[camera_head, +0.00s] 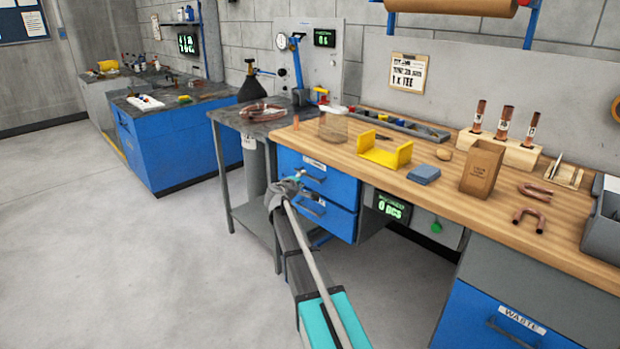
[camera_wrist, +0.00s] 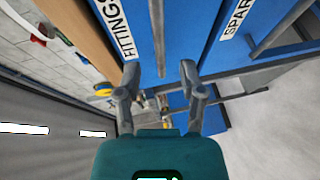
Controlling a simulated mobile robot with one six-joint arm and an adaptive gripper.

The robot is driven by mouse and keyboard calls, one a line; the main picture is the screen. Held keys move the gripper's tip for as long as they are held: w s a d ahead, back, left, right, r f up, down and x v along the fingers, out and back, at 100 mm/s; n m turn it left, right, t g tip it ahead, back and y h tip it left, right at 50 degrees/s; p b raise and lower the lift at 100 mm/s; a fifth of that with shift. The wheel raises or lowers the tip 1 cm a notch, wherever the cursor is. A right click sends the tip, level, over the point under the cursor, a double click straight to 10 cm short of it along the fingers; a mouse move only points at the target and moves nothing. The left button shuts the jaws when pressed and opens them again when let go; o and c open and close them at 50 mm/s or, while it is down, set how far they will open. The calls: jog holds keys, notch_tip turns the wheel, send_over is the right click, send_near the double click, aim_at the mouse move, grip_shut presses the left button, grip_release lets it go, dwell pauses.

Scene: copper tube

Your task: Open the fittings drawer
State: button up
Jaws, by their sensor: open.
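The fittings drawer (camera_head: 345,185) is the upper blue drawer under the wooden bench, and its front looks flush and shut. In the wrist view, its blue front (camera_wrist: 180,30) carries a "FITTINGS" label (camera_wrist: 118,28) and a grey bar handle (camera_wrist: 157,35). My gripper (camera_head: 308,186) is in front of the drawers, near this handle. In the wrist view, my gripper (camera_wrist: 159,72) has its fingers apart, with the handle lined up between them. I cannot tell whether the handle is within the fingers' reach. The handle is partly hidden by my gripper in the head view.
A second blue drawer (camera_head: 342,221) sits below; its "SPARE" label (camera_wrist: 238,18) and handle (camera_wrist: 285,28) are close on the right in the wrist view. A grey side table (camera_head: 235,122) stands left. A display (camera_head: 391,207) hangs right. The floor (camera_head: 150,270) in front is clear.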

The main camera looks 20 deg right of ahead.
aim_at(308, 176)
jog(key=shift+b+x, duration=0.4)
jog(key=shift+x, duration=2.2)
grip_shut()
jog(key=shift+d, duration=0.25)
jog(key=shift+s+a+f, duration=0.1)
jog(key=shift+s+a, duration=0.1)
